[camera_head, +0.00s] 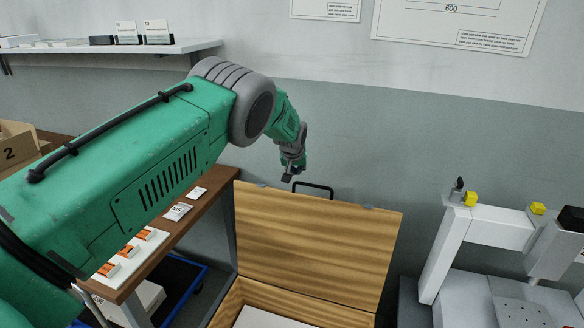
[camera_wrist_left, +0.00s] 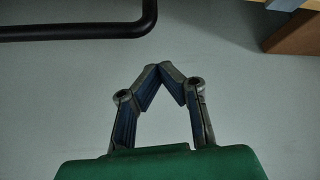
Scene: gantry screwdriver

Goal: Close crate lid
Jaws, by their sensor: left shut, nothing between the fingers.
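The wooden crate lid (camera_head: 310,240) stands raised at the back of the open crate (camera_head: 232,302) in the head view. A black handle (camera_head: 314,187) sticks up at the lid's top edge. My left gripper (camera_head: 288,180) is just to the left of the handle, near the lid's top edge, and looks apart from it. In the left wrist view its fingertips (camera_wrist_left: 172,68) meet with nothing between them. A black bar, likely the handle (camera_wrist_left: 80,30), crosses the upper left of that view. A pale sheet or box (camera_head: 268,318) shows inside the crate. My right gripper is in neither view.
A wooden bench (camera_head: 215,188) with labels and orange-marked parts (camera_head: 108,270) stands left of the crate. A white machine (camera_head: 500,228) with yellow blocks stands at the right. A wall shelf (camera_head: 110,48) is at the upper left. The wall is behind the lid.

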